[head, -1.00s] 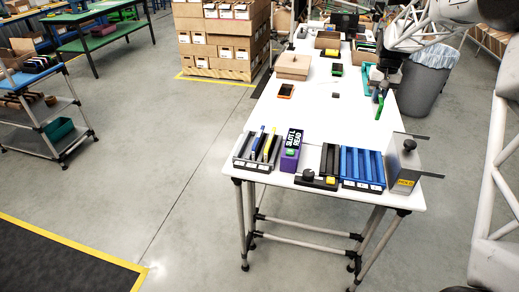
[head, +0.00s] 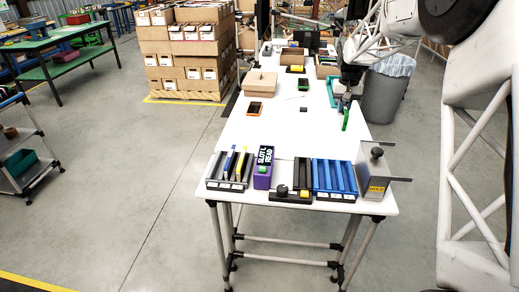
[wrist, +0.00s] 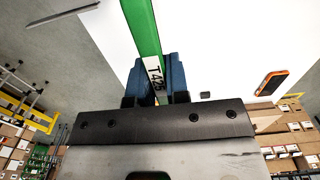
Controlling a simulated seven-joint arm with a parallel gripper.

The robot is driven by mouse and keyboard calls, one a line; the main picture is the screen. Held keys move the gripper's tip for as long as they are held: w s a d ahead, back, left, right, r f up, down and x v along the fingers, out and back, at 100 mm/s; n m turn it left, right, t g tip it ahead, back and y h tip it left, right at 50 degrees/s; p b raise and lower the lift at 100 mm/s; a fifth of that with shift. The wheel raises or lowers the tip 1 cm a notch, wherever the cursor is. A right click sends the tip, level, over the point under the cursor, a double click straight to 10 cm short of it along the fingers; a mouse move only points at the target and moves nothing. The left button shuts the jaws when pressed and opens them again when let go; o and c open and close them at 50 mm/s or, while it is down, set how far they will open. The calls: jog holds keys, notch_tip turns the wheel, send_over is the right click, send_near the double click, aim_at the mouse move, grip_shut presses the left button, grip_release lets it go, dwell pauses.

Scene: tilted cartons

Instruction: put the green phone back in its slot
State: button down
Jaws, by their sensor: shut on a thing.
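The green phone (head: 346,120) is a thin green slab held on edge by my gripper (head: 345,101) above the right side of the white table. A black rack (head: 212,184) with blue and yellow slabs stands at the table's near left. A blue rack (head: 335,178) with several long slots stands at the near right. A dark rack (head: 284,196) with a black knob and a yellow piece stands between them.
A purple block (head: 262,181) reading "SLOT L READ" stands between the black racks. A metal box (head: 371,172) with a knob and "HOLD" label stands at the near right edge. An orange phone (head: 254,107) lies farther back. The table's middle is mostly clear.

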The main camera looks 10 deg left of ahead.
jog(key=shift+d, duration=0.1)
jog(key=shift+d, duration=3.4)
jog(key=s+a+f, duration=0.1)
jog(key=a+f, duration=0.1)
jog(key=a, duration=1.3)
jog(key=s+a+f, duration=0.1)
jog(key=a+f, duration=0.2)
jog(key=a, duration=1.3)
jog(key=s+a+f, duration=0.3)
jog(key=s+a, duration=0.2)
jog(key=a, duration=0.5)
jog(key=s+a+f, duration=0.3)
jog(key=s+a, duration=0.3)
jog(key=a, duration=0.4)
jog(key=shift+s, duration=0.15)
jog(key=shift+f, duration=0.25)
jog(key=shift+f, duration=2.2)
jog(key=shift+f, duration=0.3)
